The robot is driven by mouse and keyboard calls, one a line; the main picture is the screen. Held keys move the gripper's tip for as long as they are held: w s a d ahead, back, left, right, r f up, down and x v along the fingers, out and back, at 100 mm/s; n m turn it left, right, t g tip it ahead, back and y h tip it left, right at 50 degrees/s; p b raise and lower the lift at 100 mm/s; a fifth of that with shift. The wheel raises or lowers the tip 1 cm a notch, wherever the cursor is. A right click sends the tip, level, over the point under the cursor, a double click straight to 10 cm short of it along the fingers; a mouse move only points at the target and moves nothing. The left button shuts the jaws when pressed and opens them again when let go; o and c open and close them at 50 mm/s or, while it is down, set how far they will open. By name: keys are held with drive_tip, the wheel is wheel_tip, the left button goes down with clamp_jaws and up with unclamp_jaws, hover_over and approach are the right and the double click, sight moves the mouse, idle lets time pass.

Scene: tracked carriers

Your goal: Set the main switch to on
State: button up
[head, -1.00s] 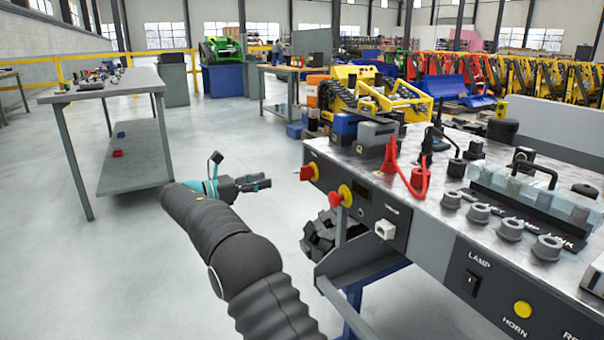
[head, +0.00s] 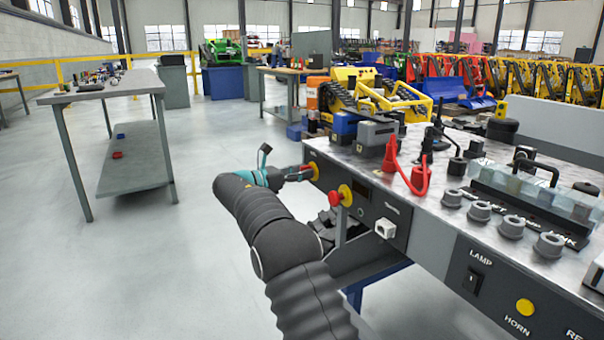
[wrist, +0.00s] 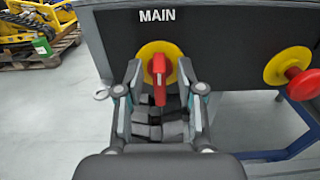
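The main switch is a red handle (wrist: 159,82) on a round yellow plate (wrist: 172,52), under the word MAIN on a dark panel (wrist: 225,28). In the wrist view the handle stands upright in the picture. My gripper (wrist: 159,76) is open, with one finger on each side of the handle and a visible gap to both. In the head view my gripper (head: 296,174) is at the panel's left end and hides most of the handle; the yellow plate (head: 314,171) shows just beyond the fingertips.
A red knob on a yellow base (head: 341,195) sticks out to the right of the switch, and also shows in the wrist view (wrist: 303,82). Open floor lies to the left.

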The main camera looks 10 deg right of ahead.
drive_tip(key=shift+d, duration=0.15)
drive_tip(key=shift+c, duration=0.2)
clamp_jaws()
